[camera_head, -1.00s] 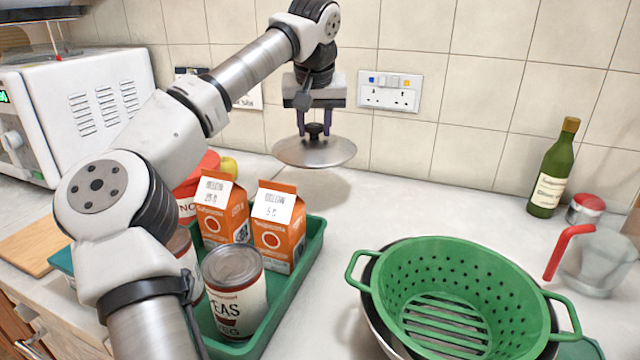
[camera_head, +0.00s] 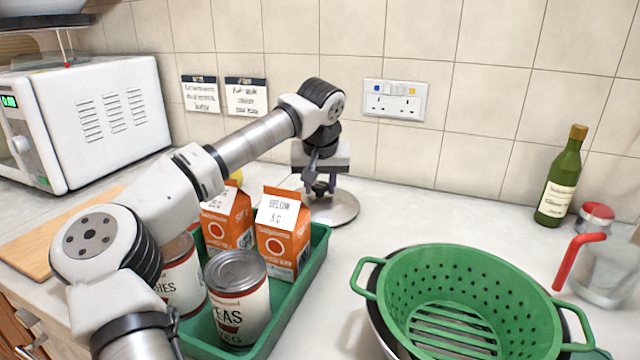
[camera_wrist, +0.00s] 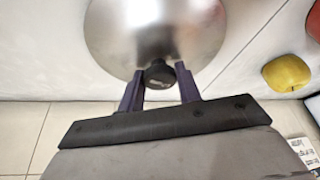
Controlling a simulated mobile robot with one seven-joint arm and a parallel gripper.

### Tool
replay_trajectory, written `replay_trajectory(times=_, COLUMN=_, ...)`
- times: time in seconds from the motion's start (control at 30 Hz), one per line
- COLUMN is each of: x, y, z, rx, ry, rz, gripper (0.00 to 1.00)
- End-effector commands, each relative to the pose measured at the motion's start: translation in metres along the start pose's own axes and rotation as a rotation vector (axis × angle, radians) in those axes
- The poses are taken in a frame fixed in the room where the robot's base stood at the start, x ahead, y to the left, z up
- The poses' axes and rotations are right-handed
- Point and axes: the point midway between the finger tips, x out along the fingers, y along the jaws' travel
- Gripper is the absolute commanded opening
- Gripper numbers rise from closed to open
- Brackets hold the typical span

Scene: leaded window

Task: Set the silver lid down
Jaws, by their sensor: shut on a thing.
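The silver lid (camera_head: 340,209) is a round, shiny metal disc with a black knob. It is low at the countertop behind the green tray, partly hidden by an orange carton and my gripper. I cannot tell for sure whether its rim touches the counter. My gripper (camera_head: 320,187) points down above it and is shut on the knob. In the wrist view the two purple fingers of my gripper (camera_wrist: 160,85) stand either side of the black knob, with the lid (camera_wrist: 150,30) beyond.
A green tray (camera_head: 312,262) with orange cartons and cans stands just in front of the lid. A green colander (camera_head: 465,270) sits in a pan at the right. A bottle (camera_head: 562,180) stands near the tiled wall. Counter right of the lid is clear. A microwave (camera_head: 90,120) is at left.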

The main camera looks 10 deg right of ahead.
Motion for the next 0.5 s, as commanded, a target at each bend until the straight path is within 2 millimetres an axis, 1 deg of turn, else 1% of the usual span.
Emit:
replay_trajectory(times=0.1, x=0.0019, y=0.0001, z=0.0008, rx=0.0, ry=0.0, rz=0.0, gripper=0.06)
replay_trajectory(times=0.13, x=0.0018, y=0.0001, z=0.0007, rx=0.0, ry=0.0, rz=0.0, gripper=0.38)
replay_trajectory(times=0.27, x=0.0016, y=0.0001, z=0.0007, rx=0.0, ry=-0.001, rz=0.0, gripper=0.55)
replay_trajectory(times=0.5, x=0.0014, y=0.0001, z=0.0006, rx=0.0, ry=-0.001, rz=0.0, gripper=0.56)
